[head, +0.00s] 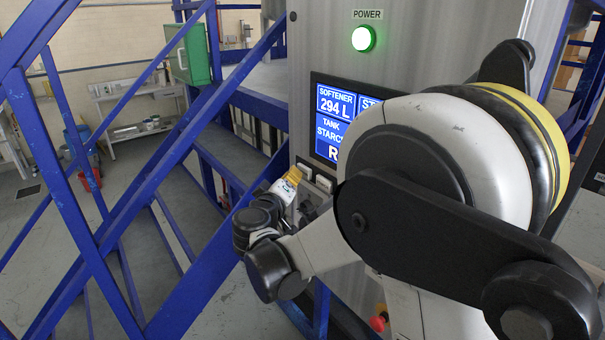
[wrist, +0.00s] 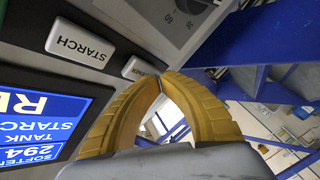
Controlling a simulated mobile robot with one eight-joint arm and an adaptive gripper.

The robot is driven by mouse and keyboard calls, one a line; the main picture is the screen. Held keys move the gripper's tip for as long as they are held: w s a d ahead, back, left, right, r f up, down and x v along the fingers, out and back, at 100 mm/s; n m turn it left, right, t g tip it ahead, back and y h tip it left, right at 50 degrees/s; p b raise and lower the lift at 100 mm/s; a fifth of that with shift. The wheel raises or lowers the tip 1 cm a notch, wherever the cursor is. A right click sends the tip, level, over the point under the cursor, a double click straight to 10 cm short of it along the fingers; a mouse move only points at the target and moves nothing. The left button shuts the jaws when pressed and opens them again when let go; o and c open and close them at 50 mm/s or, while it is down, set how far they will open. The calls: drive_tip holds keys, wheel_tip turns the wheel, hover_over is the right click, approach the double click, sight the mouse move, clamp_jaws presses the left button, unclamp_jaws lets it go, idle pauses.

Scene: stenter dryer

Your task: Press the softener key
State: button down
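The control panel has two pale rectangular keys under its screen. The one marked STARCH (wrist: 80,45) shows whole in the wrist view. Beside it is a smaller-looking key (wrist: 139,69) whose label is partly covered by my gripper's fingertip; I cannot read it fully. In the head view the two keys, left (head: 304,171) and right (head: 323,183), sit under the screen. My gripper (wrist: 163,76) has yellow fingers with tips together and nothing between them. The tips are right by the partly covered key; I cannot tell whether they touch it. In the head view the gripper (head: 291,176) is left of the keys.
The blue screen (head: 335,115) reads SOFTENER 294 L and is partly hidden by my arm. A green POWER lamp (head: 363,39) is lit above. A dial (wrist: 180,12) is near the keys. Blue frame beams (head: 180,130) stand left of the panel. A red button (head: 378,322) is low down.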

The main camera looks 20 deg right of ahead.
drive_tip(key=shift+w+d, duration=0.15)
drive_tip(key=shift+d, duration=0.4)
idle(0.8)
drive_tip(key=shift+a, duration=0.1)
drive_tip(key=shift+s+a+b, duration=0.3)
drive_tip(key=shift+a, duration=0.55)
drive_tip(key=shift+s+a+b, duration=0.1)
drive_tip(key=shift+s+a, duration=0.15)
drive_tip(key=shift+a, duration=0.55)
drive_tip(key=shift+s+a+b, duration=0.1)
drive_tip(key=shift+s+a, duration=0.15)
drive_tip(key=shift+a, duration=0.5)
drive_tip(key=shift+s+a+b, duration=0.1)
drive_tip(key=shift+s+a, duration=0.15)
drive_tip(key=shift+a, duration=0.55)
